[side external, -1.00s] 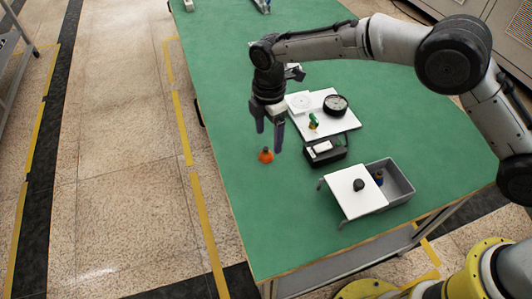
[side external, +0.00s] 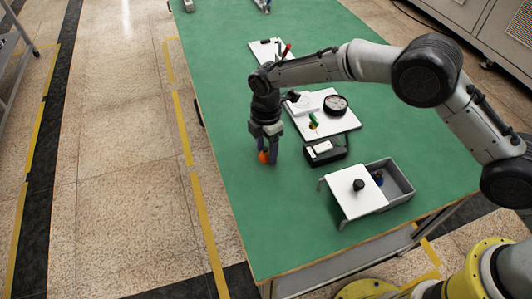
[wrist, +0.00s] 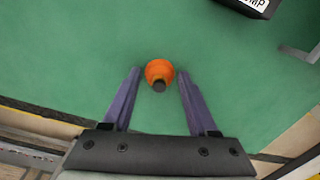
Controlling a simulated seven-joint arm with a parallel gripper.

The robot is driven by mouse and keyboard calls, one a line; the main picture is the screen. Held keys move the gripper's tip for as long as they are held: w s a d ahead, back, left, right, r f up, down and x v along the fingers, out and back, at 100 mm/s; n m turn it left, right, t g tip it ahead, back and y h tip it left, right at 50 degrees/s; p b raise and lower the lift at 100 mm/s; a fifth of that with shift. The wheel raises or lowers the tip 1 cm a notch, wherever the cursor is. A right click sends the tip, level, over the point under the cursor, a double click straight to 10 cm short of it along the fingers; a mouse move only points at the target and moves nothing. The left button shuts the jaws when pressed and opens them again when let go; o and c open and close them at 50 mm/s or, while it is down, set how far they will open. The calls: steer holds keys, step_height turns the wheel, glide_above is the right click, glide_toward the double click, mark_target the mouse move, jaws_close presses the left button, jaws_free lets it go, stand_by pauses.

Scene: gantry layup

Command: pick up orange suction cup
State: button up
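The orange suction cup (side external: 263,157) stands on the green table near its left edge. In the wrist view the orange suction cup (wrist: 159,72) shows a round orange body with a dark stub on the side toward my gripper. My gripper (side external: 267,158) is lowered over it, with its fingers close to the table. In the wrist view my gripper (wrist: 159,78) is open, one finger on each side of the cup. Green gaps show between the cup and both fingers. In the side view the fingers partly hide the cup.
Right of the cup are a black box with a white label (side external: 324,152) and a white board (side external: 343,121) bearing a dial gauge (side external: 336,104). A grey bin (side external: 397,185) with a white lid (side external: 352,200) lies nearer the front. The green table (side external: 235,185) is clear at left.

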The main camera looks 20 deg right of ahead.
jaws_close()
steer(key=shift+r, duration=0.15)
